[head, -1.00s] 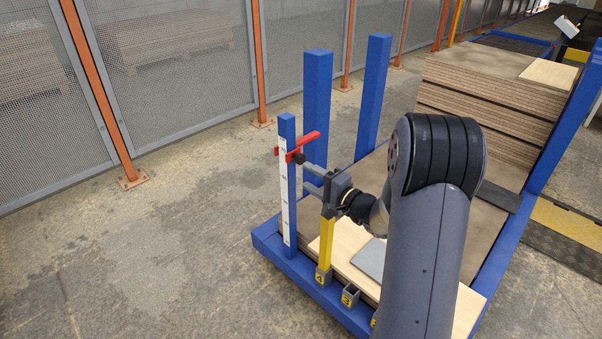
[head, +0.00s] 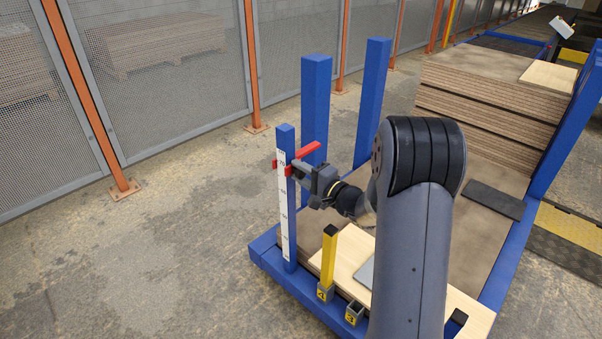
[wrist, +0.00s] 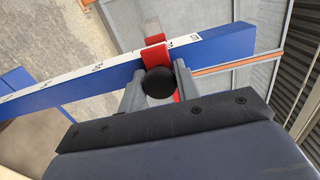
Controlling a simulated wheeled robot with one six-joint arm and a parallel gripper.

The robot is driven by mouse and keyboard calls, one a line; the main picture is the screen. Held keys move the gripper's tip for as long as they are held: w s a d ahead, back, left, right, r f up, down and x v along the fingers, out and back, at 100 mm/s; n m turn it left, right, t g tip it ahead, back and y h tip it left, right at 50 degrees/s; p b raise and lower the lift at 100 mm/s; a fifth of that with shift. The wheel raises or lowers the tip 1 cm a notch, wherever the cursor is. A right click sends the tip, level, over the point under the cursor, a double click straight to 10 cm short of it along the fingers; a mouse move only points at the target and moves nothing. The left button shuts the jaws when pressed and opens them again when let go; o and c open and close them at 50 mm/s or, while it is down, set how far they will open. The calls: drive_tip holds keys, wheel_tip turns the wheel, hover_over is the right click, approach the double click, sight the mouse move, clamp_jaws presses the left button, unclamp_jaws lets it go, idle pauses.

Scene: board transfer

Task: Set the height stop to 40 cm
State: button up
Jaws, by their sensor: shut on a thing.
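The height stop (head: 307,150) is a red slider around a blue upright post (head: 286,132), near its top. A white scale strip (head: 284,215) runs down the post; its numbers are too small to read surely. My gripper (head: 296,171) is at the stop from the right, in line with it. In the wrist view the grey fingers lie on either side of the stop's round black knob (wrist: 158,82), shut on it. The stop's red body (wrist: 153,55) shows behind the knob, around the post.
The post stands at the corner of a blue frame (head: 262,252). A yellow post (head: 328,258) in a numbered socket stands close below my gripper. Two thicker blue posts (head: 316,105) stand behind. Stacked boards (head: 490,100) lie at the back right. Open floor is at left.

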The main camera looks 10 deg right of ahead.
sight(291, 179)
clamp_jaws()
wheel_tip(291, 179, down, 5)
drive_tip(key=b, duration=0.5)
drive_tip(key=shift+r, duration=0.3)
drive_tip(key=o, duration=0.7)
unclamp_jaws()
drive_tip(key=shift+s+d, duration=0.1)
drive_tip(key=p+v, duration=0.2)
drive_tip(key=v, duration=0.8)
drive_tip(key=shift+s+d, duration=0.2)
drive_tip(key=shift+s, duration=0.1)
